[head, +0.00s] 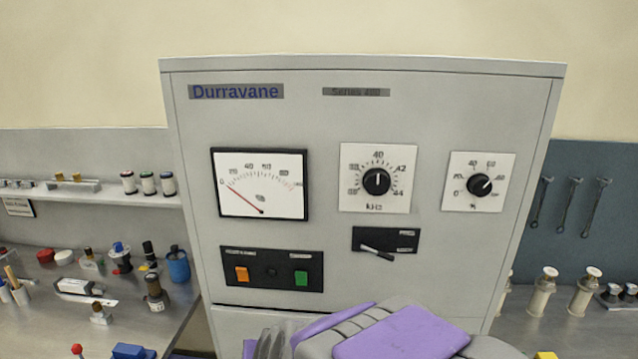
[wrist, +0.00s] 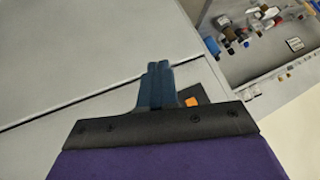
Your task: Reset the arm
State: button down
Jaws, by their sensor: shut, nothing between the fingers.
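My gripper (wrist: 159,72) shows in the wrist view with its two blue-grey fingers together and nothing between them. It is in front of the grey face of the Durravane cabinet (wrist: 70,60), near the dark button plate, whose orange button (wrist: 191,102) shows beside the fingers. In the head view my purple and grey arm is low in the middle, in front of the cabinet (head: 330,110); the fingers cannot be made out there.
The cabinet carries a gauge (head: 260,184), two knobs (head: 376,182), a lever switch (head: 384,243) and orange and green buttons (head: 301,278). A cluttered bench and a shelf (head: 90,192) stand at left. Several tools hang on the panel (head: 615,195) at right.

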jog(key=s+d+f+g+h+b, duration=0.1)
jog(key=s+d+g, duration=0.3)
jog(key=s+d, duration=0.8)
jog(key=s+d+f+g+h+b, duration=0.2)
jog(key=s+d+g+h+b, duration=0.1)
jog(key=s+d, duration=1)
jog(key=s+g+b, duration=0.1)
jog(key=s+g, duration=0.1)
jog(key=s, duration=0.2)
jog(key=shift+s+d+f+m, duration=0.15)
jog(key=shift+s+f+m, duration=0.1)
jog(key=shift+s+m, duration=0.15)
